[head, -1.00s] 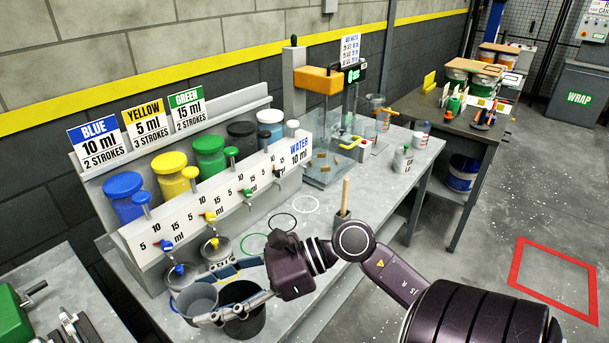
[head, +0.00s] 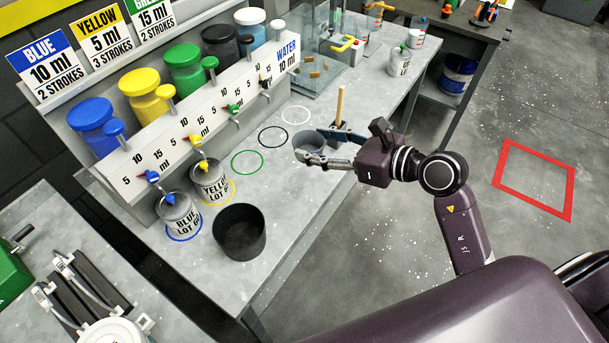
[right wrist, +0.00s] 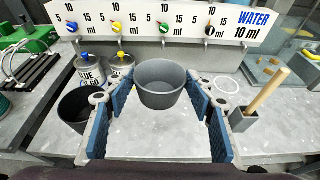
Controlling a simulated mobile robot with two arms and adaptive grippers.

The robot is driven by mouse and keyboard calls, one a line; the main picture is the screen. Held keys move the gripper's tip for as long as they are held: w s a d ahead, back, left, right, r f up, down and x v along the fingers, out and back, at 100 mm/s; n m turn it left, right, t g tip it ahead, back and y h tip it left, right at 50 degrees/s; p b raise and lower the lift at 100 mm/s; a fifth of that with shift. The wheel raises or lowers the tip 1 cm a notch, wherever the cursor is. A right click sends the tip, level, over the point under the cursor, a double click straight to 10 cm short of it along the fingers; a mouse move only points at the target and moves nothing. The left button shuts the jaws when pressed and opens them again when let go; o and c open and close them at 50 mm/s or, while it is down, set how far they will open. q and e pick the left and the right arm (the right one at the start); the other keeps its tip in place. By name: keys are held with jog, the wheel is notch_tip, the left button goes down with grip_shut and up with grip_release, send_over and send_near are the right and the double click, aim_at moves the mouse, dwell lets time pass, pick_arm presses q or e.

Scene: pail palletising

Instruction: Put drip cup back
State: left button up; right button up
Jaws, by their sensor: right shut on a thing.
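The grey drip cup (head: 308,144) is in my right gripper (head: 316,148), which is shut on it and holds it upright above the bench, near the empty black ring (head: 272,136). In the right wrist view the cup (right wrist: 162,88) sits between the blue finger pads. A larger black bucket (head: 239,234) stands on the bench front, left of the gripper. My left gripper is in neither current view.
Blue (head: 178,216) and yellow (head: 210,183) tins stand under the pump rack (head: 200,120). The green (head: 247,161) and white (head: 295,115) rings are empty. A wooden stick (head: 340,103) stands close behind the gripper. A glass-walled station (head: 312,50) is farther back.

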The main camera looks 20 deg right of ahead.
jog(key=shift+m+t+h, duration=0.7)
jog(key=shift+m+h, duration=0.2)
jog(key=w, duration=0.3)
jog(key=w+a, duration=0.1)
jog(key=w, duration=0.1)
jog(key=shift+w+a+r, duration=0.1)
jog(key=shift+w+r, duration=0.15)
jog(key=f, duration=1)
jog(key=f+b, duration=0.1)
jog(key=f, duration=0.3)
jog(key=shift+w+a+f, duration=0.15)
jog(key=shift+w+f, duration=0.2)
jog(key=shift+f, duration=0.05)
pick_arm(q)
jog(key=shift+w+f+b, duration=0.15)
jog(key=shift+f+b, duration=0.5)
jog(key=shift+f, duration=0.5)
pick_arm(e)
jog(key=shift+f, duration=2.55)
jog(key=shift+f, duration=0.15)
jog(key=o, duration=1.3)
jog(key=shift+c, duration=0.2)
pick_arm(q)
jog(key=shift+f, duration=0.1)
